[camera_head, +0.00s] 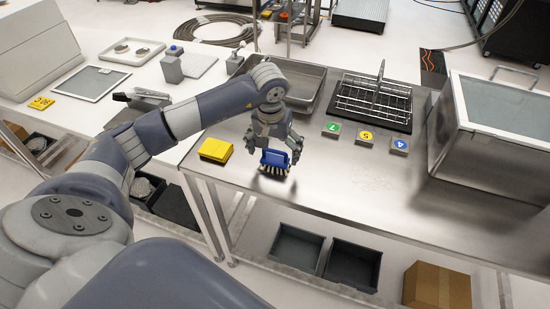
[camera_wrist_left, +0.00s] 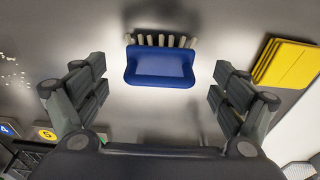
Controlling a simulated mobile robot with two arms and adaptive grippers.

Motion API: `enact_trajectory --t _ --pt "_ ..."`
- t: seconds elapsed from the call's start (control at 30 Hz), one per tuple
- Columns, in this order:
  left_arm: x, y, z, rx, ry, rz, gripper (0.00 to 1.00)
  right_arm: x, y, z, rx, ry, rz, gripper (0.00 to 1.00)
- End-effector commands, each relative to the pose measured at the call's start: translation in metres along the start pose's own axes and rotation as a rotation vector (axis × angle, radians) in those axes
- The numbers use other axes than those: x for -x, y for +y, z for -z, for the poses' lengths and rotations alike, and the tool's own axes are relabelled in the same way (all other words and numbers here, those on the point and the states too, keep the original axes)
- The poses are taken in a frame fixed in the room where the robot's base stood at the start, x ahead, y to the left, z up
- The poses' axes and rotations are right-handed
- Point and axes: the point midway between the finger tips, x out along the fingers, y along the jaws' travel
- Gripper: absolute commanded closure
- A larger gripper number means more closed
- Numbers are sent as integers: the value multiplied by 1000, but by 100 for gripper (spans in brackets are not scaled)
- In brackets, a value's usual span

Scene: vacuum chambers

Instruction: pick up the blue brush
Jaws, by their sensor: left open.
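The blue brush (camera_head: 274,159) has a blue block body and pale bristles, and it is on the steel table near its front edge. In the left wrist view the brush (camera_wrist_left: 160,66) lies ahead, between the lines of the two fingers and a little beyond the fingertips, with its bristles on the far side. My left gripper (camera_head: 272,141) is open and empty, just above and behind the brush in the head view. Its spread fingers also show in the left wrist view (camera_wrist_left: 148,93). My right gripper is not in view.
Yellow cloths (camera_head: 216,150) lie close left of the brush. Numbered blocks, such as the green-marked one (camera_head: 332,130), a wire rack (camera_head: 373,100), a metal tray (camera_head: 302,88) and a large lidded container (camera_head: 490,130) occupy the table.

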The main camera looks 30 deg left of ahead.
Motion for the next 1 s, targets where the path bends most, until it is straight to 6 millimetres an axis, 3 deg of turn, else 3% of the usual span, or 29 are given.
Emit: enact_trajectory --t 0.13,0.43,0.63,1.0 --pt "-17 1 0 1 -2 -2 10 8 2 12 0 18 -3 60" --pt "-22 0 0 0 2 -1 10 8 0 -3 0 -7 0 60" --pt "-22 0 0 0 2 -1 55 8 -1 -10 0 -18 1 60" --pt "-22 0 0 0 2 -1 58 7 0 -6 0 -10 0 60"
